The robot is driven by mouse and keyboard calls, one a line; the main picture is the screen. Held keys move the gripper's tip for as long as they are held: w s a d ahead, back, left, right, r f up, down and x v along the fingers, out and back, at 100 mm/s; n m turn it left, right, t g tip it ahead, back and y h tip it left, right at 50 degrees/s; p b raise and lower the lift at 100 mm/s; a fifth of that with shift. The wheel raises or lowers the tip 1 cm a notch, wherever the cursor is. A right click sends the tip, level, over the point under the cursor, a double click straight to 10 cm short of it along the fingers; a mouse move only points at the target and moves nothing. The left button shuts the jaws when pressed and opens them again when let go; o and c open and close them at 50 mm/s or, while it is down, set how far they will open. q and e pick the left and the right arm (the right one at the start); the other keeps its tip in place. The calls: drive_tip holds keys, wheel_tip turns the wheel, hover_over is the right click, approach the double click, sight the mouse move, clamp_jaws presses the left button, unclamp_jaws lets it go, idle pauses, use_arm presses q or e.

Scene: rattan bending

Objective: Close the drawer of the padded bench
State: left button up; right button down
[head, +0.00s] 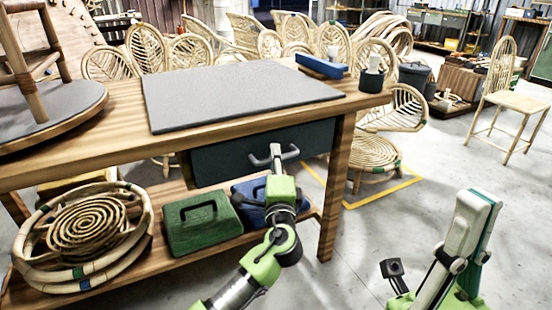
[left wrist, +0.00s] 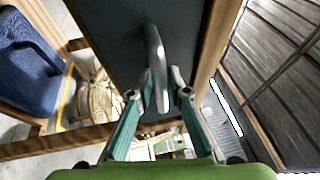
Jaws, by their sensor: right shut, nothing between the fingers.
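The padded bench is a wooden workbench (head: 120,113) with a grey pad (head: 235,94) on top. Its dark drawer (head: 225,158) sits under the top, and its front also shows in the left wrist view (left wrist: 120,40). No clear gap shows around the front; I cannot tell how far out it is. A grey bar handle (head: 291,153) is on the front. My left gripper (head: 277,160) is at this handle. In the left wrist view its fingers are apart, one on each side of the handle (left wrist: 155,50). My right gripper (head: 480,202) is shut and empty, well right of the bench.
On the lower shelf are a green case (head: 200,226), a blue case (head: 250,190) and rattan coils (head: 90,232). A blue tool (head: 322,66) and a dark cup (head: 371,81) stand on the bench top. A rattan chair (head: 376,153) is behind the right leg.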

use_arm(q)
drive_tip(key=shift+s+d+f, duration=0.1)
drive_tip(key=shift+s+f, duration=0.1)
drive_tip(key=shift+s, duration=0.15)
drive_tip(key=v, duration=1.1)
drive_tip(key=shift+s, duration=0.1)
